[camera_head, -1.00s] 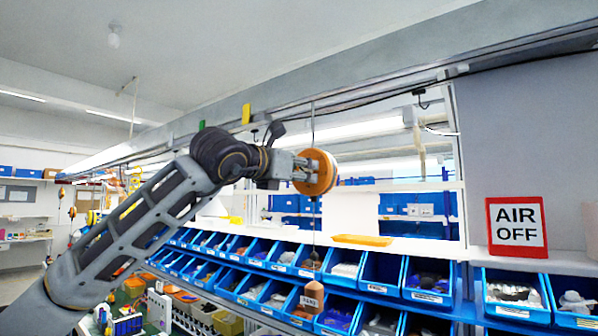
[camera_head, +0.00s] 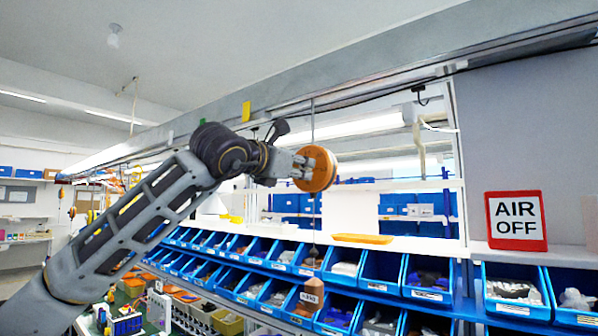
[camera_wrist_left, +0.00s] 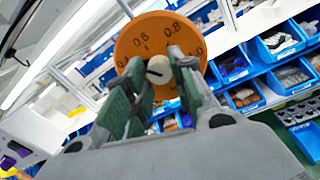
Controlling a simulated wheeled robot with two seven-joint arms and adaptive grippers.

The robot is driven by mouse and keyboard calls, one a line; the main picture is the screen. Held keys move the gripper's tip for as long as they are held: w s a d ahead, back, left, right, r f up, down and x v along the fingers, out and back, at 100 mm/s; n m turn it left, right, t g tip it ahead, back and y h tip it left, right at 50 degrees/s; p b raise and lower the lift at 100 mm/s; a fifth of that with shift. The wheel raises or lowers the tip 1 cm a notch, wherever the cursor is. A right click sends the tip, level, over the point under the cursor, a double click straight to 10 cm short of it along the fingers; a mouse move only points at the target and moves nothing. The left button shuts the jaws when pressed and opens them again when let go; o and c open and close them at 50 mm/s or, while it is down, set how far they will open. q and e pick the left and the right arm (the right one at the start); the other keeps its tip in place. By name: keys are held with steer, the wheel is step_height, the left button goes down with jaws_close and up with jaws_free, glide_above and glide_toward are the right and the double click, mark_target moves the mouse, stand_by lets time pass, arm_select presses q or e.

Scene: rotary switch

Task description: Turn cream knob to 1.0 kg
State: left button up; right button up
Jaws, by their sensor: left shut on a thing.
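The orange round dial (camera_head: 322,176) hangs from a thin rod, its face towards my left arm. In the left wrist view its face (camera_wrist_left: 132,40) carries dark numbers around the rim; some read like 0.6 and 0.8, others are cut off or blurred. The cream knob (camera_wrist_left: 158,66) sits at the dial's middle with a short dark mark on it pointing roughly left. My left gripper (camera_head: 303,167) is at the dial face. In the wrist view its fingers (camera_wrist_left: 158,75) stand on both sides of the knob, shut on it, and hide its sides. My right gripper is out of view.
A brown weight (camera_head: 312,291) hangs on a line below the dial. Rows of blue bins (camera_head: 380,271) fill the shelves beneath. An orange tray (camera_head: 362,239) lies on the shelf behind. An AIR OFF sign (camera_head: 516,221) stands at the right.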

arm_select(q)
steer(key=m+b, duration=0.1)
steer(key=m, duration=0.1)
steer(key=shift+f+m, duration=0.1)
steer(key=shift+m, duration=0.3)
steer(key=m+b, duration=0.1)
steer(key=m, duration=0.8)
steer(key=shift+m+h, duration=0.4)
steer(key=m, duration=0.4)
steer(key=shift+m+p, duration=0.3)
steer(key=shift+m, duration=0.1)
jaws_close()
steer(key=m+p, duration=0.1)
steer(key=m, duration=0.4)
steer(key=m+p, duration=0.1)
steer(key=m, duration=0.2)
steer(key=shift+a+r+g+h, duration=0.1)
steer(key=shift+r+g+h, duration=0.1)
steer(key=shift+g+h, duration=0.15)
steer(key=shift+r+m+p, duration=0.1)
steer(key=shift+m+p, duration=0.3)
steer(key=shift+m, duration=1.3)
